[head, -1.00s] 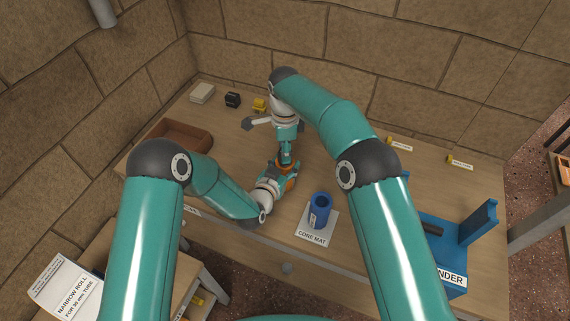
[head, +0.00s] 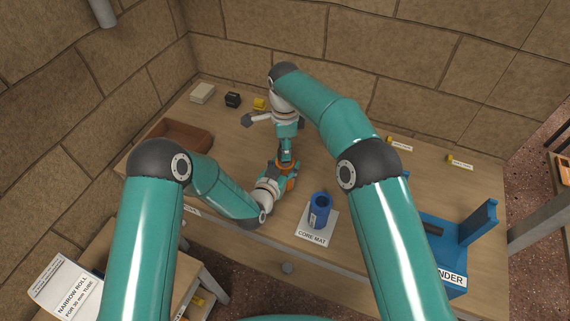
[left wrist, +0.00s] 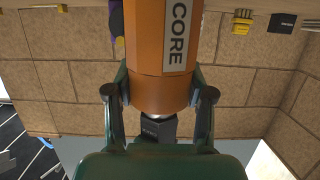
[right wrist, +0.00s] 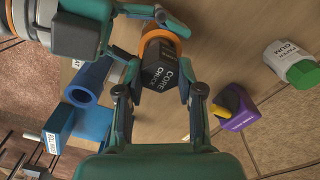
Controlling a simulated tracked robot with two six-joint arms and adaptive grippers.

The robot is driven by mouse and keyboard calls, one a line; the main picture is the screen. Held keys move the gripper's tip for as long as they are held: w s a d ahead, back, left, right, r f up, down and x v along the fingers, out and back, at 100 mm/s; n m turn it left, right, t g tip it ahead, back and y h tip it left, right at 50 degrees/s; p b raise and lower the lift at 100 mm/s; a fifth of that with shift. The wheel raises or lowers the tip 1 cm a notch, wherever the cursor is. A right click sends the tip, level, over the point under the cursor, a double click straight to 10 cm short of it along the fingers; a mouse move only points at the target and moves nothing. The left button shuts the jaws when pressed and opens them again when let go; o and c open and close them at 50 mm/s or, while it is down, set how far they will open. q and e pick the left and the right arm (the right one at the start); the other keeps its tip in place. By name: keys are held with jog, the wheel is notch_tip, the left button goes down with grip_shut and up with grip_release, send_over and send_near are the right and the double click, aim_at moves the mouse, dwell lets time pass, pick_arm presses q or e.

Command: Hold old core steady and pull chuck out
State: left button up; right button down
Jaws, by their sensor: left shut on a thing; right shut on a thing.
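The old core (head: 291,183) is an orange tube, upright near the middle of the bench. In the left wrist view the core (left wrist: 155,50) shows large, with a white CORE label. My left gripper (head: 279,186) is shut on it from the side. The black chuck (right wrist: 168,70), with a white CORE CHUCK label, shows in the right wrist view against the core's orange rim. My right gripper (right wrist: 160,97) is shut on the chuck from above. How far the chuck sits inside the core is hidden.
A blue tube (head: 320,212) stands on the white core mat (head: 311,238). A blue stand (head: 449,254) is at right and a brown tray (head: 178,137) at left. In the right wrist view, a purple dispenser (right wrist: 241,113) and a white-and-green bottle (right wrist: 288,66) stand nearby.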

jog(key=shift+r, duration=0.45)
jog(key=shift+r, duration=1.1)
jog(key=shift+r, duration=0.2)
jog(key=shift+r, duration=1.45)
pick_arm(q)
jog(key=o, duration=1.5)
jog(key=shift+o, duration=0.2)
jog(key=shift+s, duration=0.1)
